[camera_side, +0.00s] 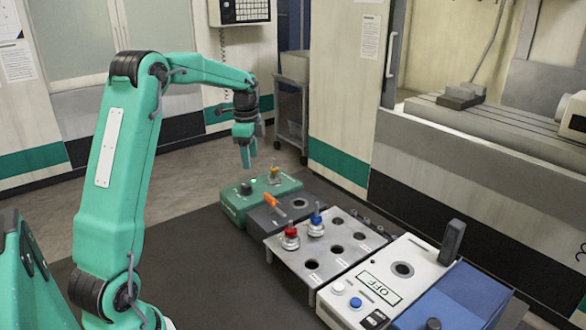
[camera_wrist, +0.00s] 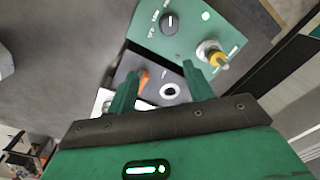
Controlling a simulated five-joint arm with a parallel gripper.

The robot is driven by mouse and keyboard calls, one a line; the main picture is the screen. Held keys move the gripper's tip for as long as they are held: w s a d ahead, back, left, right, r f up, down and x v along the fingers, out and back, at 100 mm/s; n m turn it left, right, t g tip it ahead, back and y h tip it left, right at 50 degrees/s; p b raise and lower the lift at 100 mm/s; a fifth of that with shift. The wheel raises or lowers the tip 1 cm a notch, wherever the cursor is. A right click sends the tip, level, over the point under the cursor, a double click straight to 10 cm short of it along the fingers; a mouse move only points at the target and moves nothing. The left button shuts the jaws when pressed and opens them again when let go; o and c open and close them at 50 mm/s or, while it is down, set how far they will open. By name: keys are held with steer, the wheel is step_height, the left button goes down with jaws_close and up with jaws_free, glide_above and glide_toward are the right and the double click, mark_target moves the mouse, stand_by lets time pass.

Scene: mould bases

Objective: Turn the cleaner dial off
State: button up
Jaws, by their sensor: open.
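A green box (camera_side: 235,206) stands at the far end of the row of units; it also shows in the wrist view (camera_wrist: 185,42). It carries a black dial (camera_wrist: 169,23), which shows small in the side view (camera_side: 246,188), with small marks beside it that I cannot read. A green lamp (camera_wrist: 206,15) on the box looks lit. I cannot tell the dial's setting. My gripper (camera_side: 246,160) is open and empty above the box, apart from the dial; its fingers also show in the wrist view (camera_wrist: 162,68).
A dark grey unit with an orange lever (camera_side: 272,201) sits beside the green box. Next to it are a plate with red (camera_side: 291,231) and blue (camera_side: 316,217) topped pieces, a white panel marked OFF (camera_side: 382,290) and a blue unit (camera_side: 465,297). A machine stands behind on the right.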

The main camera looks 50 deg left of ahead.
steer(key=m, duration=0.1)
glide_above(246, 185)
step_height(246, 185, down, 3)
steer(key=shift+a+f+g, duration=0.1)
steer(key=shift+a+g, duration=0.05)
steer(key=shift+g, duration=0.15)
steer(key=shift+f, duration=0.1)
steer(key=shift+f, duration=3.85)
steer(key=c, duration=1)
